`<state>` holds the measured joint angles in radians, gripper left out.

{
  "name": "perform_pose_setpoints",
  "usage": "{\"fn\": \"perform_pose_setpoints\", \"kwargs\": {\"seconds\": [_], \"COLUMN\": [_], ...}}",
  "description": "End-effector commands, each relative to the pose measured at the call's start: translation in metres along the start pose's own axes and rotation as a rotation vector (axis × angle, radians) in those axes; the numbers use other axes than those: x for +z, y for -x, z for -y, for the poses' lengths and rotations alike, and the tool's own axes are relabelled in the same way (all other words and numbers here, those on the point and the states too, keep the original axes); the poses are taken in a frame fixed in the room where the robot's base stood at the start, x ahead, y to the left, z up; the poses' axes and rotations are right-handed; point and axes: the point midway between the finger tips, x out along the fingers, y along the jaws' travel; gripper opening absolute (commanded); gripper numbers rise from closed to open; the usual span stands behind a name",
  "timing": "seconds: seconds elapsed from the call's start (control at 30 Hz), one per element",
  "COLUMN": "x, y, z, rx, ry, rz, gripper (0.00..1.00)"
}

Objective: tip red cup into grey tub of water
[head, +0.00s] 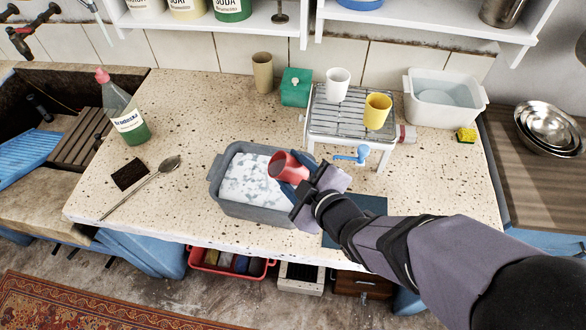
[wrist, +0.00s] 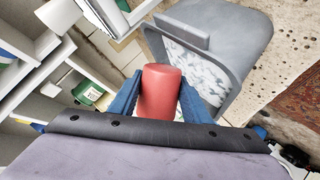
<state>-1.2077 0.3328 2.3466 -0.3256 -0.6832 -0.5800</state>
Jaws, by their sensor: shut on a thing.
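The red cup (head: 288,168) is held by my gripper (head: 296,184) above the right part of the grey tub (head: 262,210). The cup is tilted, with its open mouth toward the upper left in the head view. In the wrist view the red cup (wrist: 159,92) sits between two blue fingers, and my gripper (wrist: 155,98) is shut on it. The grey tub (wrist: 262,35) lies beyond the cup there. The tub holds water with white foam (head: 248,178). I cannot tell whether anything is left in the cup.
A metal rack (head: 345,122) behind the tub carries a white cup (head: 337,84) and a yellow cup (head: 377,111). A white basin (head: 443,108) stands back right. A spoon (head: 140,187) and bottle (head: 123,110) are left.

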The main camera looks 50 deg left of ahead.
Motion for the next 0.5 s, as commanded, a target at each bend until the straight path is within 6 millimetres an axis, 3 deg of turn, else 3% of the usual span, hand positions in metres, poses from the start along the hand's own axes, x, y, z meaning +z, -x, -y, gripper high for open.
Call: {"fn": "perform_pose_setpoints", "kwargs": {"seconds": [0.5], "x": [-0.0020], "y": [-0.0008], "z": [0.0004], "rx": [0.007], "ry": [0.078], "rz": [0.048], "gripper": [0.12]}}
